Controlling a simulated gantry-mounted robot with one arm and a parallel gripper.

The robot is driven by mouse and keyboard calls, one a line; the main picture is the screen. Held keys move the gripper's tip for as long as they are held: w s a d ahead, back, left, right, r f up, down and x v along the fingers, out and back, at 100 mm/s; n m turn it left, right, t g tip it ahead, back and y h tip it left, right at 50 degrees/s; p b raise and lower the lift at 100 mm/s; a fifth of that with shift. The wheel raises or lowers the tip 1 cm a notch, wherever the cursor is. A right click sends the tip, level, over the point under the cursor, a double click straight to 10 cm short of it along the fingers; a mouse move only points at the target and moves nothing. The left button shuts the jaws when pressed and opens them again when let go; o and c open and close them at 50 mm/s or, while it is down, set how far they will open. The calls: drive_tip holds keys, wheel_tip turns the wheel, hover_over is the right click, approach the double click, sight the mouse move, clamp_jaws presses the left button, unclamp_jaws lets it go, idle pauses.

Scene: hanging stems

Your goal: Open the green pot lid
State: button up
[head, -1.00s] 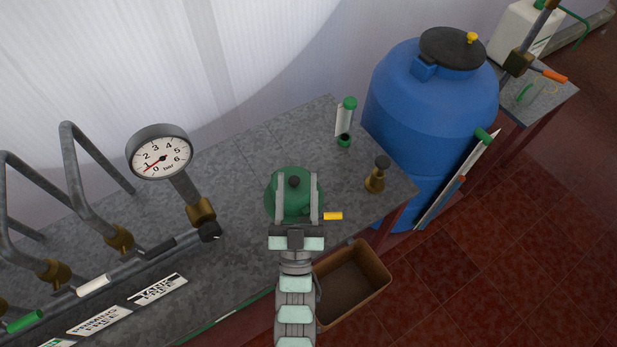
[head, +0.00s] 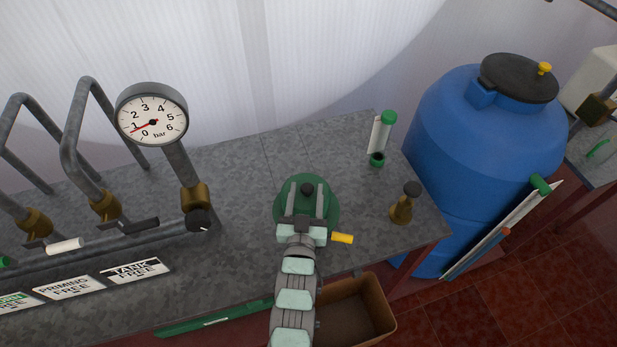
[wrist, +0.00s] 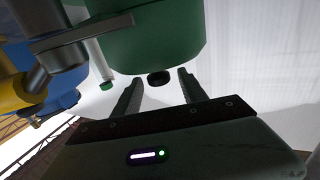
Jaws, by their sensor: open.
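The green pot (head: 281,208) stands near the front edge of the grey bench, with a black knob (head: 307,188) on its lid. Its green side fills the upper middle of the wrist view (wrist: 155,40), and the black knob (wrist: 159,78) shows there too. My gripper (head: 306,196) is over the pot, its two fingers open and parallel. In the wrist view the fingers lie on either side of the knob with gaps between. They do not appear to touch it. The lid is seated on the pot. A yellow handle (head: 343,238) sticks out at the pot's right.
A pressure gauge (head: 152,114) and bent pipes stand at left. A brass fitting with a dark cap (head: 402,204) and a green-capped tube (head: 383,132) stand to the right. A blue barrel (head: 470,150) is beyond the bench end. A brown bin (head: 372,310) sits below the front edge.

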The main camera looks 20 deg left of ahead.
sight(308, 178)
drive_tip(key=shift+x, duration=2.4)
clamp_jaws()
